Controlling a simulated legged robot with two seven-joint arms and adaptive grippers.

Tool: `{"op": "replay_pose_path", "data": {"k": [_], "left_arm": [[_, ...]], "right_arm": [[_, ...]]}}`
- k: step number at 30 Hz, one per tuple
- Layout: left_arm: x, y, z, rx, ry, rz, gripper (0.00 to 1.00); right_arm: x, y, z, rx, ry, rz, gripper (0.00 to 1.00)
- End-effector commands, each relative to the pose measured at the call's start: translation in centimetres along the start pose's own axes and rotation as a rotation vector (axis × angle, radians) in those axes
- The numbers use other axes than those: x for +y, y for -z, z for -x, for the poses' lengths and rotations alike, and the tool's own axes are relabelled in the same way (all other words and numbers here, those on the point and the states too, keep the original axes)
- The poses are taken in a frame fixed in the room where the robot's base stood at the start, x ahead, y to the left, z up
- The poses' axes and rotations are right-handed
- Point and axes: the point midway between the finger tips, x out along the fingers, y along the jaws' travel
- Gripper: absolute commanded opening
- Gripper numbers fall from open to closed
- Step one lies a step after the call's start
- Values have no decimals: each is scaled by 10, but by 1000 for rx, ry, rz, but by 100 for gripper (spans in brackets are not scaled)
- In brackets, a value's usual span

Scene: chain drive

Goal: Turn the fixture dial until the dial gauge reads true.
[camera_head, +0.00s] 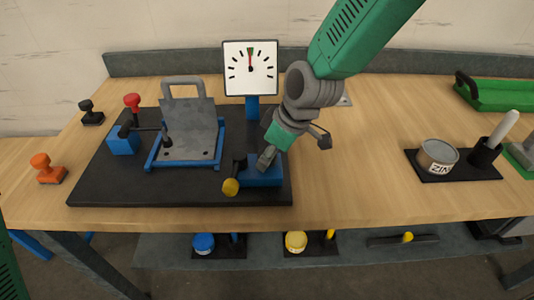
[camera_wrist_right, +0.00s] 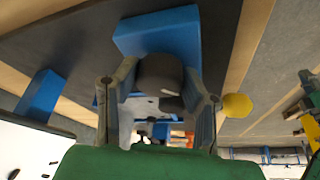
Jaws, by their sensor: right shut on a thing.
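The dial gauge (camera_head: 250,67) has a white square face on a blue post at the back of the black fixture plate (camera_head: 100,180). Its needle points almost straight up, at the coloured mark at the top of the scale; the exact reading is too small to tell. My right gripper (camera_head: 266,160) reaches down to the blue block (camera_head: 262,176) at the plate's right front. In the right wrist view, its fingers (camera_wrist_right: 160,100) are shut on a dark round fixture dial (camera_wrist_right: 160,76) in front of the blue block. The head view mostly hides the dial. My left gripper is out of view.
A grey plate with a handle (camera_head: 188,130) stands in a blue frame left of the gripper. A yellow-ended lever (camera_head: 231,187) is close beside the blue block. Orange and black stamps stand at left; a tin (camera_head: 438,157) and green tray (camera_head: 500,95) at right.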

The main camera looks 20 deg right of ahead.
Motion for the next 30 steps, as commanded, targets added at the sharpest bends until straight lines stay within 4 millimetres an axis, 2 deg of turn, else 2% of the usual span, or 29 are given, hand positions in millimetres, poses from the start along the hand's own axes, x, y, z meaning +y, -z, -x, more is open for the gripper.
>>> {"op": "replay_pose_path", "data": {"k": [1,8,21,30], "left_arm": [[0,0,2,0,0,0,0],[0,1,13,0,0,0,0],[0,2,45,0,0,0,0],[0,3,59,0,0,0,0]], "right_arm": [[0,6,1,11,-8,-5,8],[0,8,3,13,-50,-102,8],[1,9,4,16,-183,-425,8],[1,9,3,20,-249,-591,8]]}}
